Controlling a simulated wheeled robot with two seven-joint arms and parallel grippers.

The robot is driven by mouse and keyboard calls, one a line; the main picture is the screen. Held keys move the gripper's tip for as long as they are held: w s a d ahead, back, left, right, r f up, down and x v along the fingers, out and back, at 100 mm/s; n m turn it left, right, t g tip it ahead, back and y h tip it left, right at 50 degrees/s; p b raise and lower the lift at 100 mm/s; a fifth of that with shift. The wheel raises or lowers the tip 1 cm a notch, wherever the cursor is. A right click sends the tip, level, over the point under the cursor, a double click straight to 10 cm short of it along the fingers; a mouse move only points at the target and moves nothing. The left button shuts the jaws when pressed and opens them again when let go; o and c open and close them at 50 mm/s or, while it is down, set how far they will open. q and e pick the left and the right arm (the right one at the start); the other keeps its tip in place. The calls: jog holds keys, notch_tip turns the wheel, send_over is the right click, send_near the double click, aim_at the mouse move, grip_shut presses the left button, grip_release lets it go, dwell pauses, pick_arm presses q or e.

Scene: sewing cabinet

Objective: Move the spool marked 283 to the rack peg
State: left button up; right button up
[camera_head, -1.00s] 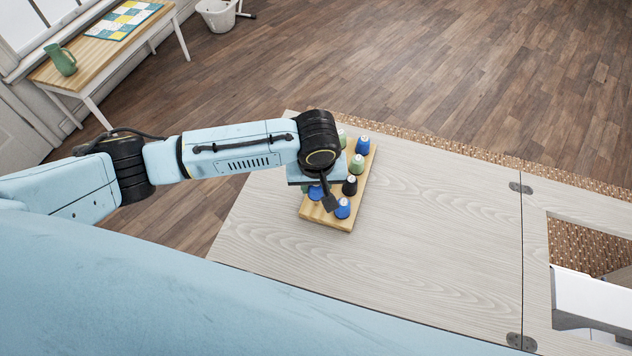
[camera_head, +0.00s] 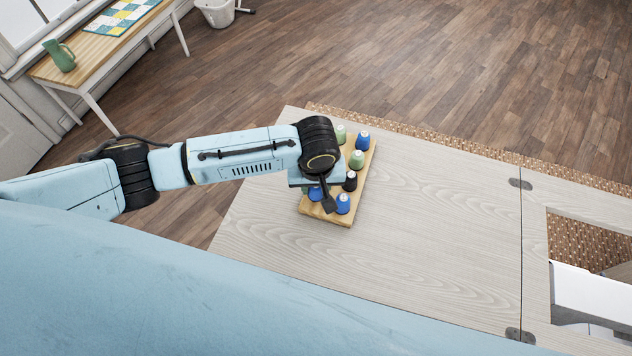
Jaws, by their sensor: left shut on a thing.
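The wooden peg rack (camera_head: 330,218) stands on the left part of the light wood table and carries several thread spools. I see blue spools (camera_head: 363,141) at the far end and near end (camera_head: 343,203), green ones (camera_head: 356,160) and a black one (camera_head: 350,181). Marks on the spool tops are too small to read, so I cannot tell which is 283. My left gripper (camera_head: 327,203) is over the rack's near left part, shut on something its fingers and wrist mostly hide. Another blue spool (camera_head: 315,193) shows beside its finger. My right gripper is not in view.
The light wood table (camera_head: 430,230) is clear to the right of the rack, up to a hinged seam and a cut-out holding a white machine (camera_head: 590,300). A side table with a green pitcher (camera_head: 62,57) and a white basket (camera_head: 215,12) stand far off.

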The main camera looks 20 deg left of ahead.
pick_arm(q)
jog(key=shift+f, duration=0.25)
jog(key=o, duration=1)
jog(key=shift+r, duration=0.1)
jog(key=r, duration=0.4)
jog(key=s+r+p, duration=0.1)
jog(key=r, duration=0.3)
jog(key=s+r+p, duration=0.1)
jog(key=r, duration=0.4)
jog(key=shift+d, duration=0.35)
